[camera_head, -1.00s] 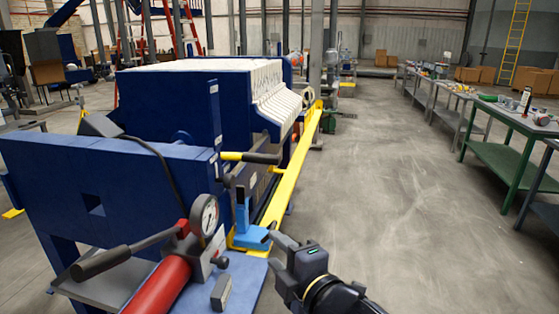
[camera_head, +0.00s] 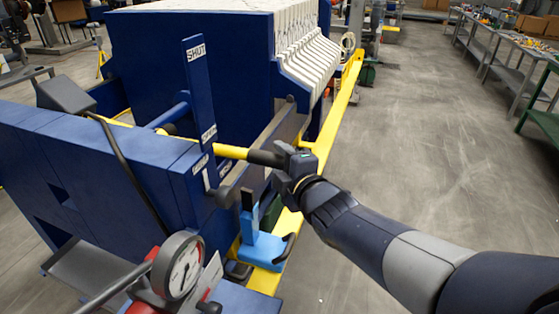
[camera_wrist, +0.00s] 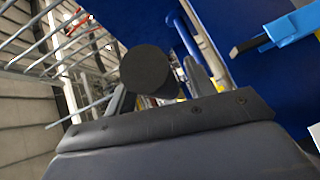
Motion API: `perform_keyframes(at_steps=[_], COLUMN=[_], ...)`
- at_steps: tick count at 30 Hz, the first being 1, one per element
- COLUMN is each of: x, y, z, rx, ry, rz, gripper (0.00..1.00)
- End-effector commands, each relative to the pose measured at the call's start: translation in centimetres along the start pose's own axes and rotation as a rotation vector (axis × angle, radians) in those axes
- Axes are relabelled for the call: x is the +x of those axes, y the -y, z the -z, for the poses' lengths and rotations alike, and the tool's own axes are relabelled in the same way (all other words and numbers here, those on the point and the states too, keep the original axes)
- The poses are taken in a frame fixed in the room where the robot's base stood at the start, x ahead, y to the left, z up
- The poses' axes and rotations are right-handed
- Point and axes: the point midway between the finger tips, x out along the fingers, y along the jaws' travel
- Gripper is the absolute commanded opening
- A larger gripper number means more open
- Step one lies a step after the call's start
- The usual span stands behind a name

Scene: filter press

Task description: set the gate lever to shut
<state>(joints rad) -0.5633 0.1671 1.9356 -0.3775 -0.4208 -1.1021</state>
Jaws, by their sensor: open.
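The gate lever (camera_head: 232,152) is a yellow bar with a black grip (camera_head: 264,158), lying roughly level and pointing right from the press. A blue upright plate (camera_head: 196,85) beside it has a SHUT label (camera_head: 195,52) at its top, well above the lever, and smaller labels lower down that I cannot read surely. My gripper (camera_head: 284,162) is at the grip's outer end. In the wrist view, the grip's round black end (camera_wrist: 147,72) shows between my open fingers (camera_wrist: 158,90). I cannot tell whether they touch it.
A pressure gauge (camera_head: 178,265) stands in front at lower left. A light-blue bracket (camera_head: 262,248) with a black handle sits below my gripper. A yellow rail (camera_head: 338,105) runs along the press's right side. The floor (camera_head: 440,150) to the right is clear up to the workbenches.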

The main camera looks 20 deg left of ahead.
Motion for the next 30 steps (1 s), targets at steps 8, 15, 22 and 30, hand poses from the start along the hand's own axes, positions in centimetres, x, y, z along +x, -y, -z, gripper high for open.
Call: perform_keyframes(at_steps=[8, 15, 22, 30], x=[0.81, 0.79, 0.77, 0.77], y=[0.01, 0.00, 0.00, 0.01], z=[0.02, 0.02, 0.01, 0.01], rx=[0.000, 0.000, 0.000, 0.000], ry=[0.000, 0.000, 0.000, 0.000], rz=[-0.001, -0.001, -0.001, 0.000], gripper=[0.52, 0.46, 0.28, 0.05])
